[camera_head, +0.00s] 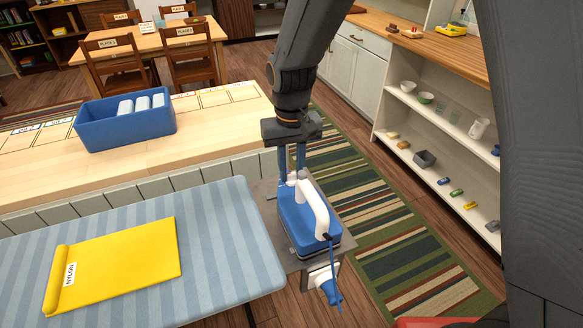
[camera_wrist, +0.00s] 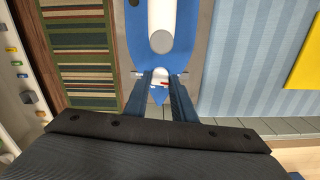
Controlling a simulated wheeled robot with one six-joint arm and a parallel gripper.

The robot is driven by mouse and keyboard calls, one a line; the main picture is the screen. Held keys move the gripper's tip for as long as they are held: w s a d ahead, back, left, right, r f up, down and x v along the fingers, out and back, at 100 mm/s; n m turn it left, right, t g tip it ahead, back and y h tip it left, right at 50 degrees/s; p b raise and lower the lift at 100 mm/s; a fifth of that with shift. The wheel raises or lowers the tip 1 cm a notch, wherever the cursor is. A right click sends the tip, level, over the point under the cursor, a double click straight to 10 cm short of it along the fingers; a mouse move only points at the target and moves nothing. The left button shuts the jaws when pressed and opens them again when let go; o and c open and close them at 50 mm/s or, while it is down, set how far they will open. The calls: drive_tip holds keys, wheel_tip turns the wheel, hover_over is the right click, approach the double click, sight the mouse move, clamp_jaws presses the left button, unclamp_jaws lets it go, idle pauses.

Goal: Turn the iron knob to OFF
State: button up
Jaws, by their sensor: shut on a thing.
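The blue and white iron (camera_head: 297,222) rests on a grey plate at the right end of the ironing board, with its white handle (camera_head: 317,208) on top. It also shows in the wrist view (camera_wrist: 137,30). My gripper (camera_head: 292,176) reaches down from above to the iron's far, pointed end. In the wrist view its two blue fingers (camera_wrist: 161,76) stand on either side of a small whitish knob (camera_wrist: 160,84) with a red mark, just ahead of the handle's front. The fingers are shut on the knob and partly hide it. I cannot read its setting.
A yellow cloth (camera_head: 125,264) labelled NYLON lies on the striped ironing board (camera_head: 222,240). Behind it, a blue bin (camera_head: 85,127) with white rolls stands on a wooden counter (camera_head: 215,125). A blue cord (camera_head: 331,290) hangs near the iron. Shelves stand at the right.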

sight(292, 173)
drive_tip(key=shift+n, duration=0.6)
drive_tip(key=o, duration=1.1)
drive_tip(key=shift+c, duration=0.2)
drive_tip(key=shift+r+b, duration=0.95)
drive_tip(key=shift+r, duration=2.95)
drive_tip(key=s+d+f+m, duration=0.1)
drive_tip(key=s+d+f, duration=0.1)
drive_tip(key=d, duration=0.5)
drive_tip(key=s+d+f+m+t+b, duration=0.1)
drive_tip(key=s+d+f+m, duration=0.1)
drive_tip(key=s+d, duration=0.3)
drive_tip(key=s+d+f+m, duration=0.2)
drive_tip(key=s+d, duration=0.1)
drive_tip(key=d, duration=0.8)
drive_tip(key=shift+s+f, duration=0.15)
drive_tip(key=shift+s, duration=0.2)
